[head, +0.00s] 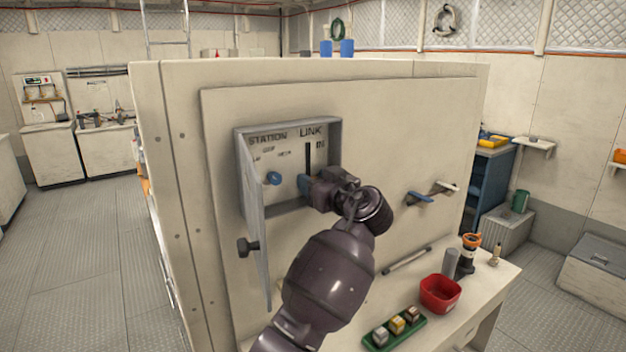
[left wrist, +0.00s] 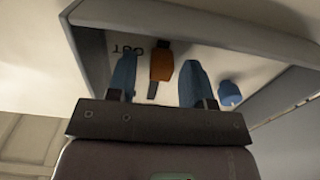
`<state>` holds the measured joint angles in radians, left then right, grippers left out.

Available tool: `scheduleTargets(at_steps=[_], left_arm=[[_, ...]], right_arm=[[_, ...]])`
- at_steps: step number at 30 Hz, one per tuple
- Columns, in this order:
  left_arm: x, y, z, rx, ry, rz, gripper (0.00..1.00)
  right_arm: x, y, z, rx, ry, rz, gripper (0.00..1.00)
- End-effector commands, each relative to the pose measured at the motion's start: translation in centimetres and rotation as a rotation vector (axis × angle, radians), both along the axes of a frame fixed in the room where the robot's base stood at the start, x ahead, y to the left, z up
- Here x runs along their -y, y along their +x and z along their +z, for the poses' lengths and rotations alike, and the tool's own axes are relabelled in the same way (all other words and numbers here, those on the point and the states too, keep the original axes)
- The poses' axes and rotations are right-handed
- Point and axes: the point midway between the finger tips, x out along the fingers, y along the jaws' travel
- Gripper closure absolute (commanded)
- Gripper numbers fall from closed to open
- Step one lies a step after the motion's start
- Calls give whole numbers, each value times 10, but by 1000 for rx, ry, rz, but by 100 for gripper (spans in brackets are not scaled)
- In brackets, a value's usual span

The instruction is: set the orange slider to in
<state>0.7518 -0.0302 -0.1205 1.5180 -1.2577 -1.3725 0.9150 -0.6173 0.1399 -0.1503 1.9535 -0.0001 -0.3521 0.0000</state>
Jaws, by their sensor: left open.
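The orange slider (left wrist: 161,62) shows in the left wrist view, near the OUT marking, with its dark slot (left wrist: 152,90) running from it towards the gripper. My left gripper (left wrist: 157,85) is open, with one blue finger on each side of the slider; I cannot tell if either touches it. In the head view my left gripper (head: 314,187) is inside the open wall box (head: 240,150), at the lower end of the slot under the word LINK. It hides the slider there. The label beside the slot's upper part seems to read IN. My right gripper is not in view.
A blue knob (head: 273,178) sits left of the slot under STATION. The box door (head: 254,235) hangs open at the left. A blue lever (head: 418,197) is on the panel to the right. Below are a red bowl (head: 440,294) and a green tray (head: 396,333) on a bench.

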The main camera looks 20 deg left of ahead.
Motion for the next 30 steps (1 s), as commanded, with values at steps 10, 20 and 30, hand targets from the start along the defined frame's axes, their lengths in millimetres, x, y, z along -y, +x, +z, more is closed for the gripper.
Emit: scheduleTargets(at_steps=[10, 20, 30], left_arm=[[0, 0, 0, 0, 0, 0, 70], [0, 0, 0, 0, 0, 0, 100], [1, 0, 24, 8, -3, -1, 100]], right_arm=[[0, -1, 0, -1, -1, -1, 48], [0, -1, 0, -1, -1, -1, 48], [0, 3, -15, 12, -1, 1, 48]])
